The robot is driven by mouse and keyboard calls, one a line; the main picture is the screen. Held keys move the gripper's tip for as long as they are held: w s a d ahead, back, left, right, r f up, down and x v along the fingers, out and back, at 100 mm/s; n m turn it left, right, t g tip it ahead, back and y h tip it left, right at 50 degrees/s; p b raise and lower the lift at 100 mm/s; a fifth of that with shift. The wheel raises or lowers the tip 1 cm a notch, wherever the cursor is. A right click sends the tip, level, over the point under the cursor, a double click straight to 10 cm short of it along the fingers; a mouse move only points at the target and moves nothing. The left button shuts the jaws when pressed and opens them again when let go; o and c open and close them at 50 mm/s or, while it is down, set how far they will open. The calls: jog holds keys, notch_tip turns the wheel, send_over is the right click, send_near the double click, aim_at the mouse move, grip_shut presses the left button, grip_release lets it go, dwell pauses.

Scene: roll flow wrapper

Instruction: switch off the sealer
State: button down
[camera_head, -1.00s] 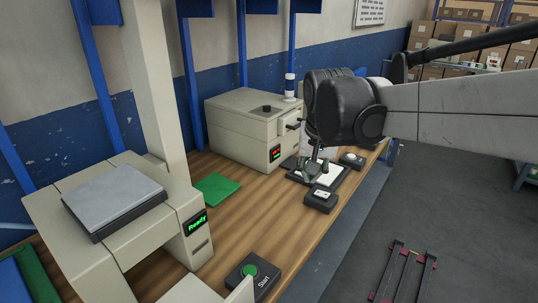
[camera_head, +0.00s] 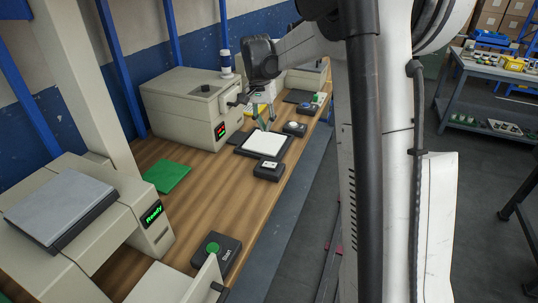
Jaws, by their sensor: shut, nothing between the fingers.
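A beige box machine (camera_head: 183,108) with a red-lit display (camera_head: 221,131) stands at the back of the wooden bench. It has a dark knob (camera_head: 205,87) on top and a dark handle on its right side. No label naming it as the sealer is readable. A small black box (camera_head: 269,170) with a pale switch-like top lies in front of a black-framed white pad (camera_head: 265,142). My gripper (camera_head: 262,122) points down just right of the machine, behind the pad. It is shut and empty. It is small in view, and my arm hides part of the right side.
More small black control boxes (camera_head: 295,129) line the bench's front edge. A green sheet (camera_head: 167,176), a beige machine with a green "Ready" display (camera_head: 152,213) and a green Start button (camera_head: 213,248) are nearer. A grey shelf cart (camera_head: 480,95) stands right. Bare wood lies mid-bench.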

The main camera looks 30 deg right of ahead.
aim_at(272, 164)
jog(key=shift+w+d+f+m+g, duration=0.3)
jog(key=shift+w+d+f+m, duration=0.1)
jog(key=shift+w+d+f, duration=0.45)
jog(key=shift+s, duration=0.1)
jog(key=f, duration=0.4)
jog(key=s+f, duration=0.1)
jog(key=f, duration=0.4)
jog(key=d+f+p, duration=0.1)
jog(key=f, duration=0.3)
jog(key=shift+s+d+f, duration=0.1)
jog(key=shift+s+f, duration=0.1)
jog(key=shift+f, duration=0.15)
